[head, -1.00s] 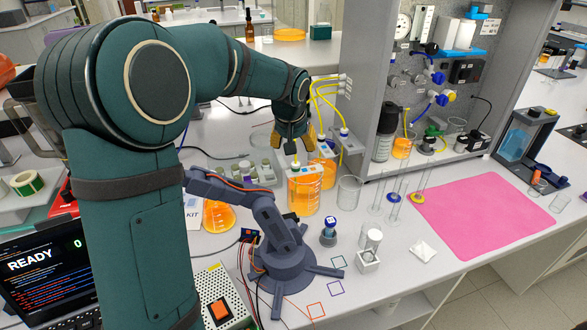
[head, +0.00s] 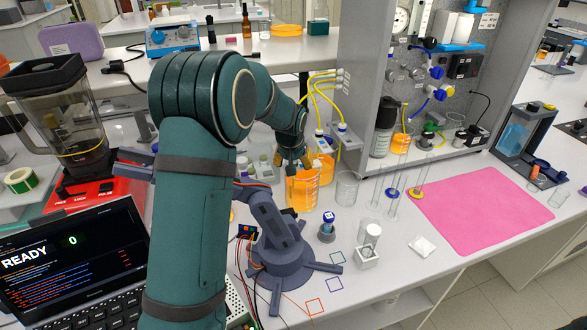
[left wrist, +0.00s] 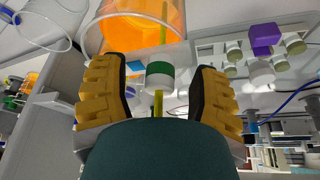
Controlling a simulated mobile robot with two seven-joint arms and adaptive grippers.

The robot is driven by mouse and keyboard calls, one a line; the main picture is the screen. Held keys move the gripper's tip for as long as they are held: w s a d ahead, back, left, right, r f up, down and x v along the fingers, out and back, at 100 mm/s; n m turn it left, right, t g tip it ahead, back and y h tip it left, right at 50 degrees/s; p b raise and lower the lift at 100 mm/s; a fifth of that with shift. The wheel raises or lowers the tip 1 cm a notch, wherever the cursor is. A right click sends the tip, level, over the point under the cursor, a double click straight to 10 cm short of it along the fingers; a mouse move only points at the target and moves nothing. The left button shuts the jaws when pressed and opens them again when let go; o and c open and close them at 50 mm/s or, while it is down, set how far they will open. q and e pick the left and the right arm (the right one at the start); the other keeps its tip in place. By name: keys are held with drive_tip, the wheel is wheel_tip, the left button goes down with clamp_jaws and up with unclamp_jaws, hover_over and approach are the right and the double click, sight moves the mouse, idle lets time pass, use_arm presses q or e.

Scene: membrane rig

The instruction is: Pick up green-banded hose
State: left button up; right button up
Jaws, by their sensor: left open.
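The green-banded hose (left wrist: 159,75) has a white end with a dark green band and a yellow tube; in the left wrist view it lies between my left gripper's fingers. My left gripper (left wrist: 160,95) is open, with a yellow-padded finger on each side of the hose end and visible gaps to both. In the head view my left gripper (head: 293,160) is low behind the orange beaker (head: 302,192), and I cannot make out the green band there. The beaker also shows at the top of the left wrist view (left wrist: 135,28). My right gripper is not in view.
Other yellow hoses (head: 318,92) run from the grey panel to a holder right of my gripper. A small grey desktop arm (head: 280,240) stands in front. An empty beaker (head: 347,188) and glass cylinders stand to the right. The pink mat (head: 480,210) is clear.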

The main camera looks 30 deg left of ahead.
use_arm(q)
drive_tip(key=shift+f, duration=0.1)
drive_tip(key=c, duration=1)
wheel_tip(320, 180, up, 18)
drive_tip(key=p, duration=0.2)
clamp_jaws()
